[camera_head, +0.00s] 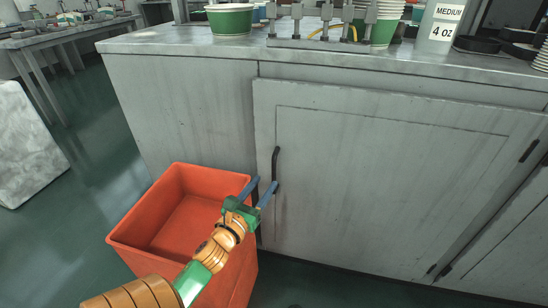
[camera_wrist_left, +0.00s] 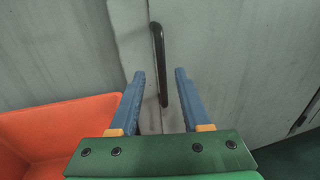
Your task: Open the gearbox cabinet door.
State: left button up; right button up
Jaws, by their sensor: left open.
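The gearbox cabinet door (camera_head: 380,180) is a grey worn panel, closed or nearly so, with hinges on its right side. Its dark bar handle (camera_head: 275,164) stands upright near the door's left edge. My left gripper (camera_head: 264,187) is open at the handle's lower part. In the left wrist view the handle (camera_wrist_left: 159,62) runs down between my two blue fingers (camera_wrist_left: 160,78), with space visible on both sides. I cannot tell whether the fingers reach around its depth. My right gripper is out of view.
An orange bin (camera_head: 180,205) stands on the floor left of the door, under my left arm. The metal countertop (camera_head: 190,41) above carries a green and white tub (camera_head: 230,20), stacked cups (camera_head: 385,25) and black lids (camera_head: 478,44).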

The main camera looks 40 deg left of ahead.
aim_at(273, 172)
pick_arm(q)
jog(key=b+x, duration=0.1)
jog(key=x, duration=0.5)
jog(key=shift+w+r, duration=0.1)
jog(key=shift+w, duration=0.3)
grip_shut()
dwell(0.9)
